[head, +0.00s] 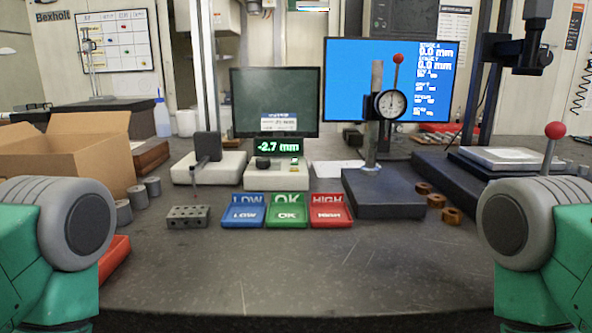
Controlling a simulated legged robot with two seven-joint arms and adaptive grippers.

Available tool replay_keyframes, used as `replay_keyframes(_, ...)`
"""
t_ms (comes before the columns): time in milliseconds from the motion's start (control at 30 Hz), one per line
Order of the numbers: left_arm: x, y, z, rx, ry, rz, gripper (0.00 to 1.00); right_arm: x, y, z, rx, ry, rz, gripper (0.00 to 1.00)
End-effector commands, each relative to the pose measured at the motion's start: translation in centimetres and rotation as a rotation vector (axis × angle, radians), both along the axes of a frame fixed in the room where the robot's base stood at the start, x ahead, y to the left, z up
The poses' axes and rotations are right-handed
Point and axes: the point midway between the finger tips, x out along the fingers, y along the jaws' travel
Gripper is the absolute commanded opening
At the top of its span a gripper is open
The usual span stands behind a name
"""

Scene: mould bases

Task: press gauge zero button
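A gauge readout (278,147) shows "-2.7 mm" in green digits. It sits on a pale gauge box (275,180) at the middle back of the table. A black knob or button (263,163) is on the left of the box top, and a small light part with some green (295,162) is on the right. I cannot read any label that marks a zero button. A dial gauge (391,104) is on a post stand to the right. Only my green and grey arm links show at the left and right edges; neither gripper is in view.
Blue, green and red trays (287,223) marked LOW, OK and HIGH lie before the box. A holed metal block (188,216) is left of them, below a probe stand (207,168). A cardboard box (88,150) stands left. The front table (300,275) is clear.

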Motion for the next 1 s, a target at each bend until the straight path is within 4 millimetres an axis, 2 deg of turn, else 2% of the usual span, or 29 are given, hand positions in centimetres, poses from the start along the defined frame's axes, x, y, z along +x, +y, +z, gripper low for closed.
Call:
replay_keyframes(33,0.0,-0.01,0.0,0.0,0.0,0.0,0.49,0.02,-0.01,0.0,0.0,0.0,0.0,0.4)
replay_keyframes(167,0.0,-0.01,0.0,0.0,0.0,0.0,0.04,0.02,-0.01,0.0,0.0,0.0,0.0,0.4)
replay_keyframes(200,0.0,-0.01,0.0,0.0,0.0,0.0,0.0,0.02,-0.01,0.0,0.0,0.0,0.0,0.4)
replay_keyframes(1000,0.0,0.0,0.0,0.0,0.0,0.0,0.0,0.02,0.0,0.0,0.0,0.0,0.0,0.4)
